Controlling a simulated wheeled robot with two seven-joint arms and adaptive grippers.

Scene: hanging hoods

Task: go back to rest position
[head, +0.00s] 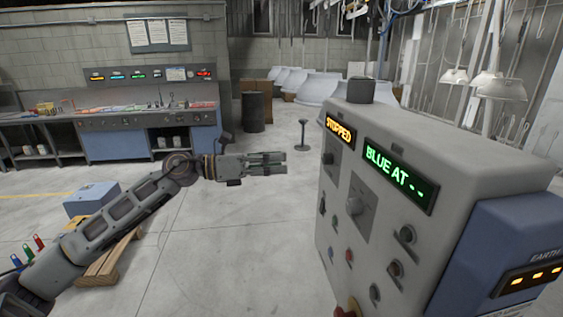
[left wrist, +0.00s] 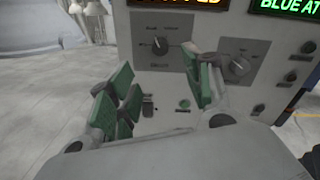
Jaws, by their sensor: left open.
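My left arm comes in from the left in the head view, and its gripper (head: 268,163) is held out in the air, pointing right. The left gripper (left wrist: 160,95) is open and empty, with green finger pads apart in the left wrist view. The grey control cabinet (head: 336,218) stands to the right of it, and a gap shows between the fingertips and the cabinet in the head view. The cabinet's displays read "STOPPED" (head: 340,131) and "BLUE AT --" (head: 397,177). A large dial (head: 354,205) and several small knobs are on its face. My right gripper is not in view.
A workbench (head: 108,122) with lit signs above it runs along the back wall. A blue box (head: 92,198) and a wooden pallet (head: 108,262) are on the floor at left. A dark barrel (head: 253,112) and a stool (head: 303,134) stand behind. The floor in the middle is clear.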

